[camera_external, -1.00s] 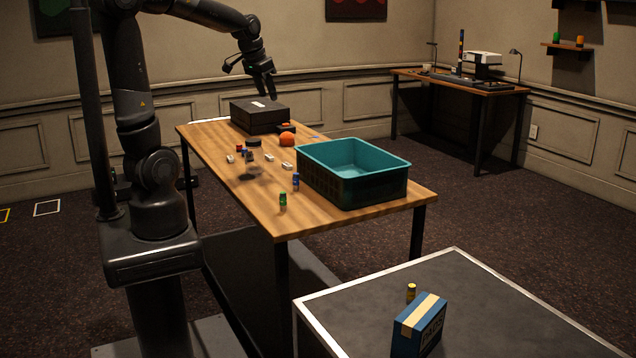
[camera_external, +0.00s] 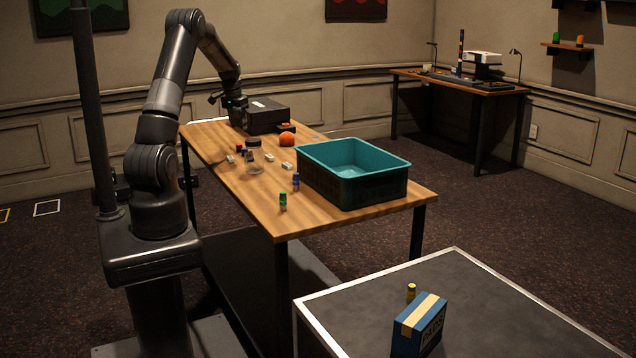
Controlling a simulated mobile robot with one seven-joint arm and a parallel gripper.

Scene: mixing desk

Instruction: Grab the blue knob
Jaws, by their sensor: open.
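No part is clearly readable as a blue knob at this size. A small blue cylinder (camera_external: 296,182) stands upright on the wooden table (camera_external: 235,187), close to the left side of the teal-lined crate. Another small blue item (camera_external: 246,153) is beside a red one (camera_external: 239,148), partly behind a clear jar. My gripper (camera_external: 240,125) is low at the far left end of the table, in front of the black box (camera_external: 268,114). It is open, and its fingertips are dark and hard to make out. It is well apart from the blue cylinder near the crate.
The clear jar with a dark lid (camera_external: 254,157) and small white blocks (camera_external: 287,165) are mid-table. An orange ball (camera_external: 287,139) is behind them. The crate (camera_external: 352,188) fills the right end. A green cylinder (camera_external: 283,201) is near the front edge, where some tabletop is free.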

